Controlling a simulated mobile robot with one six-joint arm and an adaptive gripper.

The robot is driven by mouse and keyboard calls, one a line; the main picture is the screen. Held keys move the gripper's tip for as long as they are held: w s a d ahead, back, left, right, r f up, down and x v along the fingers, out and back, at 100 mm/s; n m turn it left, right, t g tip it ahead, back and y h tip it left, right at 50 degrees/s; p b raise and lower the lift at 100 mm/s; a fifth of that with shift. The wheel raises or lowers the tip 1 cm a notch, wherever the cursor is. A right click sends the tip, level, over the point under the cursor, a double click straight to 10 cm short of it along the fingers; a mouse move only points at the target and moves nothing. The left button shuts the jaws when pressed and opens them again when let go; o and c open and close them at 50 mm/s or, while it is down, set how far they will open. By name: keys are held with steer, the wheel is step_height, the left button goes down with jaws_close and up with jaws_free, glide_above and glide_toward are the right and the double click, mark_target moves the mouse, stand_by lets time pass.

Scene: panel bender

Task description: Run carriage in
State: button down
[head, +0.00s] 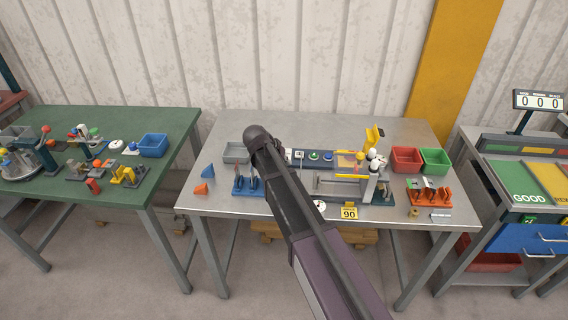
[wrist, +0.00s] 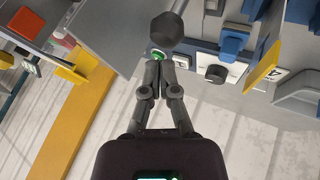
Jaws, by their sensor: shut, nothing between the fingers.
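In the wrist view my gripper (wrist: 163,58) is shut and empty, its two fingers together. Its tips appear close to a green button (wrist: 158,54) on a control panel; I cannot tell whether they touch. A dark round knob (wrist: 167,28) shows just beyond the tips. In the head view the bender (head: 345,186) stands on the middle table, with a grey bar across a dark blue base. A blue control panel (head: 321,156) with green buttons lies behind it. I cannot tell which part is the carriage. My arm hides the bender's left side, and my fingers are not visible there.
The grey metal table (head: 225,198) also holds a grey bin (head: 236,153), a red bin (head: 406,160), a green bin (head: 435,162) and an orange rack (head: 428,193). A yellow 90 sign (head: 349,212) is at the front edge. A green table (head: 115,190) stands left.

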steer(key=shift+b+x, duration=2.1)
steer(key=shift+x, duration=0.95)
steer(key=shift+s, duration=0.1)
